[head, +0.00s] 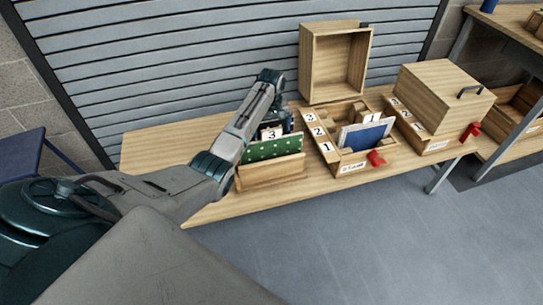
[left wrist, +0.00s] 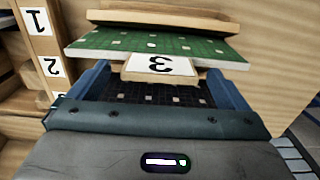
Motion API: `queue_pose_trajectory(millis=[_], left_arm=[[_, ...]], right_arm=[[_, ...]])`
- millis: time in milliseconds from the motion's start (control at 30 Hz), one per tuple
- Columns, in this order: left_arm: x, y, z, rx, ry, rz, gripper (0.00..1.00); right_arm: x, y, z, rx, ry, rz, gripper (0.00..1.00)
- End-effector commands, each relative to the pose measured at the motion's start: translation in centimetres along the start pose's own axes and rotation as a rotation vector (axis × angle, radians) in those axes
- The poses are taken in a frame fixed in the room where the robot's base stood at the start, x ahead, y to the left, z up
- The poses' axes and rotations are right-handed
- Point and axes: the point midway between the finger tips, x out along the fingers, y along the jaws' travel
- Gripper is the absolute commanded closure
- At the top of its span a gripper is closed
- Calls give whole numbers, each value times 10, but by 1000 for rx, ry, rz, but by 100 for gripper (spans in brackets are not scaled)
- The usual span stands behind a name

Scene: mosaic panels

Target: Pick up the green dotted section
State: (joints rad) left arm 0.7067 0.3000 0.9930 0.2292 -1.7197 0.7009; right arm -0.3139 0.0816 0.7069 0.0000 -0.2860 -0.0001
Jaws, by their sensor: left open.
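The green dotted section (head: 262,149) is a flat green panel with white dots, standing on edge in a wooden holder (head: 270,174) on the bench. It also shows in the left wrist view (left wrist: 205,48). A wooden tab marked 3 (head: 271,133) stands by its upper edge; the tab shows upside down in the left wrist view (left wrist: 160,65). My left gripper (left wrist: 160,84) is open, with its blue fingers on either side of the tab. In the head view my left gripper (head: 274,122) is just behind the green panel. Whether the fingers touch anything is unclear. A dark dotted surface (left wrist: 140,91) shows between the fingers.
To the right stands an open wooden rack (head: 352,168) with tabs 3, 2, 1 and a blue panel (head: 367,136). An open wooden box (head: 336,62) stands behind it. A lidded box (head: 445,92) is farther right. The bench's left end (head: 160,145) is clear.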

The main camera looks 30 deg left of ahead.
Motion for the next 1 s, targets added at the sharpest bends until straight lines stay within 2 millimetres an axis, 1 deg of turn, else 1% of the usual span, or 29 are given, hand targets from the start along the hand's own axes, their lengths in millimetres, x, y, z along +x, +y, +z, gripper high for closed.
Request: queue_pose_trajectory(millis=[33, 133, 367, 400, 467, 500, 567, 600, 667, 700, 767, 833, 867, 1000], left_arm=[[6, 0, 0, 0, -1, -1, 2], [13, 0, 0, 0, 1, 0, 2], [14, 0, 0, 1, 2, 1, 2], [14, 0, 0, 1, 2, 1, 10], [14, 0, 0, 1, 1, 1, 21], [14, 0, 0, 1, 1, 1, 29], [14, 0, 0, 1, 1, 1, 41], [14, 0, 0, 1, 1, 1, 49], [14, 0, 0, 1, 1, 1, 61], [14, 0, 0, 1, 1, 1, 69], [14, 0, 0, 1, 1, 1, 80], [14, 0, 0, 1, 1, 1, 94], [14, 0, 0, 1, 1, 0, 98], [12, 0, -1, 1, 4, 2, 98]], right_arm=[[0, 0, 0, 0, 2, 0, 64], [0, 0, 2, 0, 2, 0, 64], [1, 0, 2, 0, 2, 0, 64], [1, 0, 2, 0, 2, 0, 64], [1, 0, 2, 0, 2, 0, 64], [1, 0, 2, 0, 2, 0, 64], [1, 0, 2, 0, 2, 0, 64], [1, 0, 2, 0, 2, 0, 64], [1, 0, 2, 0, 2, 0, 64], [1, 0, 2, 0, 2, 0, 64], [1, 0, 1, 0, 2, 0, 64], [1, 0, 1, 0, 2, 0, 64], [1, 0, 1, 0, 2, 0, 64], [0, 0, 1, 0, 2, -1, 64]])
